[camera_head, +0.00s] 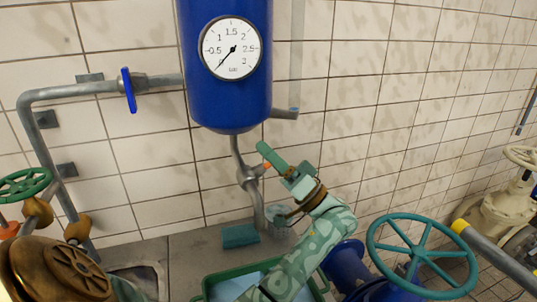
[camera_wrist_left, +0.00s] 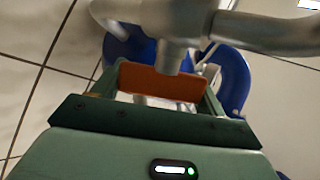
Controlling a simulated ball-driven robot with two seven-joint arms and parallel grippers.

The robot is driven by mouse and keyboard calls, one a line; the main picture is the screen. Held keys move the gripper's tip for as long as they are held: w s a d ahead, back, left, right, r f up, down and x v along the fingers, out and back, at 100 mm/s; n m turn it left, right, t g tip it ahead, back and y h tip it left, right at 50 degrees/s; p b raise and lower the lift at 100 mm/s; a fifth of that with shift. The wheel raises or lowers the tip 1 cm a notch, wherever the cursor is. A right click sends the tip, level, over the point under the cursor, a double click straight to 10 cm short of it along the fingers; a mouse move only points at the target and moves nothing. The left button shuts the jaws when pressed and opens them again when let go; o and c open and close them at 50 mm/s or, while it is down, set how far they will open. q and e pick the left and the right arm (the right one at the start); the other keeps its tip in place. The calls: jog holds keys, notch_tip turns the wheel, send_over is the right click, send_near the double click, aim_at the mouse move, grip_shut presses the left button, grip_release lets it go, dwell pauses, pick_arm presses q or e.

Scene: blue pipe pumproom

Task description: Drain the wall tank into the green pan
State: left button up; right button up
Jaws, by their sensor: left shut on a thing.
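The blue wall tank (camera_head: 225,95) hangs at the top centre of the head view, its round gauge needle near 0. A grey drain pipe with a valve body (camera_head: 248,177) runs down from its underside. An orange lever (camera_wrist_left: 160,82) on this valve sits between the fingers of my left gripper (camera_head: 284,167), which is shut on it. The lever's tip shows only slightly in the head view. The green pan (camera_head: 240,269) stands below, partly hidden by my left arm; its inside looks pale blue, and I cannot tell whether it holds water. My right gripper is out of view.
A side pipe with a blue lever valve (camera_head: 129,90) is left of the tank. A green handwheel (camera_head: 24,185) and brass fittings stand at far left. A large teal handwheel (camera_head: 423,252) is right of my arm. A teal block (camera_head: 240,235) lies behind the pan.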

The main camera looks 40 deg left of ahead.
pick_arm(q)
jog(key=shift+m+t, duration=0.3)
jog(key=shift+t, duration=0.1)
jog(key=shift+m+t, duration=0.8)
jog(key=shift+t, duration=0.2)
jog(key=m+t, duration=0.1)
jog(key=m+t+h, duration=0.1)
jog(key=shift+w+a+f+t, duration=0.1)
jog(key=shift+a+f+t, duration=0.05)
jog(key=shift+t, duration=0.15)
jog(key=m+t, duration=0.1)
jog(key=m+t+h, duration=0.2)
jog(key=shift+w+f, duration=0.15)
jog(key=shift+f, duration=0.1)
jog(key=shift+f+m+t+h+b, duration=0.15)
jog(key=shift+m+t+h+b, duration=0.5)
jog(key=shift+m+t+h, duration=0.45)
jog(key=shift+o, duration=0.7)
jog(key=shift+d+r+m+t+h, duration=0.1)
jog(key=shift+d+m+t+h, duration=0.2)
jog(key=shift+h, duration=0.3)
jog(key=shift+d+r+m+t+h, duration=0.1)
jog(key=shift+m+t+h, duration=0.1)
jog(key=shift+m+h, duration=0.3)
jog(key=shift+h, duration=0.3)
jog(key=shift+o, duration=0.2)
jog(key=shift+r, duration=0.1)
jog(key=shift+s+r, duration=0.1)
jog(key=shift+s, duration=0.1)
